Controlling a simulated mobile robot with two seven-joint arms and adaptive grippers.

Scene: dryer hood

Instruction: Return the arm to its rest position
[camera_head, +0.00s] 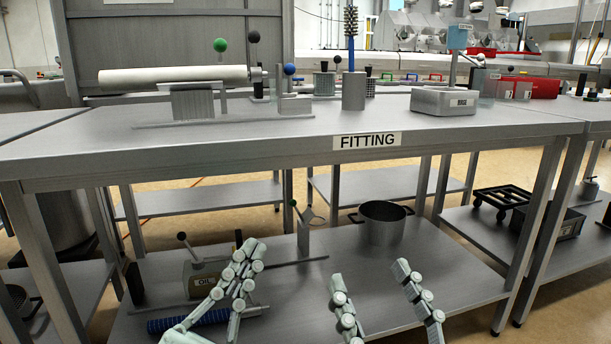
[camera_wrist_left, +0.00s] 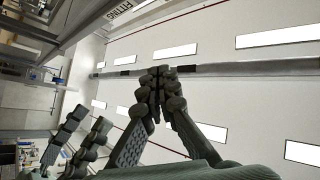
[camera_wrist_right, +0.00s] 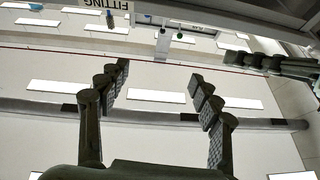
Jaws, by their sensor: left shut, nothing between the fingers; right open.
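In the head view my left gripper (camera_head: 247,251) is at the lower left of the picture, in front of the bench's lower shelf. Its fingers meet at the tips with nothing between them, as the left wrist view also shows (camera_wrist_left: 160,75). My right gripper (camera_head: 369,275) is to its right, with its two fingers well apart and empty. It shows open in the right wrist view (camera_wrist_right: 160,80) too. Both grippers are below the level of the bench top. The upper arm links are out of the head view.
The steel bench (camera_head: 245,158) marked FITTING stands ahead, its front edge above both grippers. A white roller (camera_head: 172,76) and a labelled metal box (camera_head: 443,102) are on top.

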